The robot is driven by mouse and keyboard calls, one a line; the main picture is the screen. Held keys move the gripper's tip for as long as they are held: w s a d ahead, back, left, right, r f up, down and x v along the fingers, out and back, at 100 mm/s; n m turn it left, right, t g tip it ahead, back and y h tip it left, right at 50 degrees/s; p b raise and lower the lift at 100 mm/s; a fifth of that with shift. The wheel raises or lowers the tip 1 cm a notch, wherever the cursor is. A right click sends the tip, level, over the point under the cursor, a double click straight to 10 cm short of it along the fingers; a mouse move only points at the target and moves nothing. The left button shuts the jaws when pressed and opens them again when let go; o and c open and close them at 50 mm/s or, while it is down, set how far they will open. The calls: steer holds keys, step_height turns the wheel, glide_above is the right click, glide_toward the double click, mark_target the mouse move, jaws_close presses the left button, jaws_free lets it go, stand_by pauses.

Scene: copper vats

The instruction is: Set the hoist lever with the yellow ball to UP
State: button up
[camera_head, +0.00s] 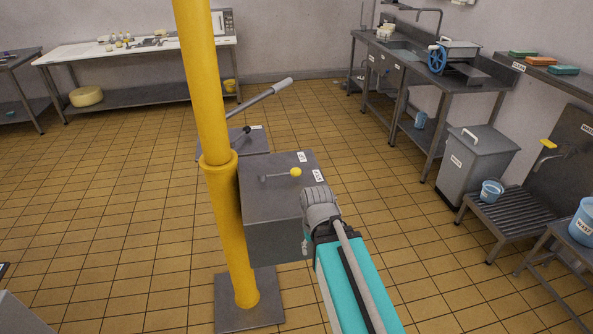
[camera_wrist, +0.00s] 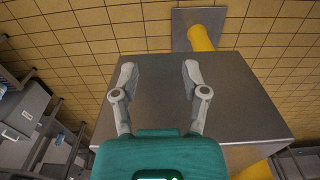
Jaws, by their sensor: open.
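The hoist lever is a thin grey rod with a yellow ball (camera_head: 296,172) at its end, on the top of a grey box (camera_head: 262,205) in the head view. The rod lies low, with the ball toward the right. Two small white labels are beside it, one (camera_head: 302,157) behind the ball and one (camera_head: 318,176) to its right; their text is too small to read. My gripper (camera_wrist: 158,72) is open and empty in the wrist view, in front of a plain grey face of the box (camera_wrist: 155,105). The lever does not show in the wrist view.
A yellow post (camera_head: 218,205) on a floor plate stands left of the box. A grey bin (camera_head: 478,165) and benches line the right. The tiled floor on the left is mostly free.

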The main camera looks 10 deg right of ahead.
mark_target(297, 170)
steer(key=shift+o, duration=0.9)
steer(key=shift+w, duration=0.1)
steer(key=w+r+m+p, duration=0.2)
steer(key=w+r+p, duration=0.1)
steer(key=w, duration=0.1)
steer(key=w+r+m+p, duration=0.3)
steer(key=w, duration=0.2)
steer(key=w+r+m+p, duration=0.2)
steer(key=w+r+p, duration=0.1)
steer(key=w, duration=0.1)
steer(key=shift+w+d+r+m+p, duration=0.2)
steer(key=shift+d+r+m+p, duration=0.05)
steer(key=shift+r+m+p, duration=0.15)
steer(key=w+r+m+p, duration=0.4)
steer(key=w+r+m, duration=0.1)
steer(key=w, duration=0.2)
steer(key=w+r+m+p, duration=0.4)
steer(key=w+m+p, duration=0.1)
steer(key=w, duration=0.3)
steer(key=shift+d+r+p, duration=0.2)
steer(key=shift+r+p, duration=0.1)
steer(key=shift+r, duration=0.05)
steer(key=shift+f, duration=0.2)
steer(key=f+b, duration=1.3)
steer(key=shift+w+f+b, duration=0.2)
steer(key=shift+b, duration=0.2)
